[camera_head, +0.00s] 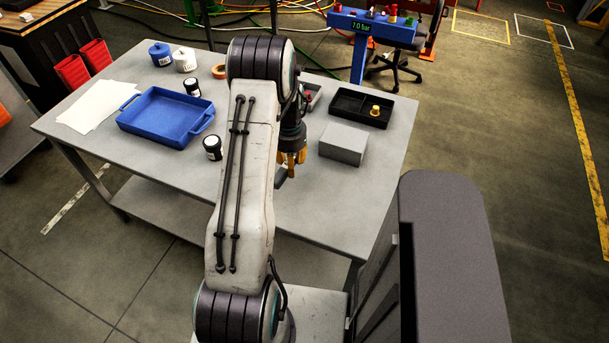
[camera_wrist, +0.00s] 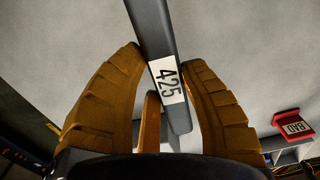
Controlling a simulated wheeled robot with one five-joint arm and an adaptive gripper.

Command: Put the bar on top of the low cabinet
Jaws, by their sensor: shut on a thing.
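My gripper (camera_head: 290,160) has ochre fingers and is over the near part of the grey table, left of a grey box. In the wrist view my gripper (camera_wrist: 170,100) is shut on a dark grey bar (camera_wrist: 152,30) with a white label reading 425. The bar runs from the top edge down between the fingers. In the head view only a small dark piece of the bar (camera_head: 281,178) shows below the fingers; my arm hides the rest. I cannot tell whether it touches the table. A low dark grey cabinet (camera_head: 445,240) with a bare, rounded top stands at the right front.
In the wrist view a red bin marked BAD (camera_wrist: 293,124) is at the right. Open floor lies right of the table.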

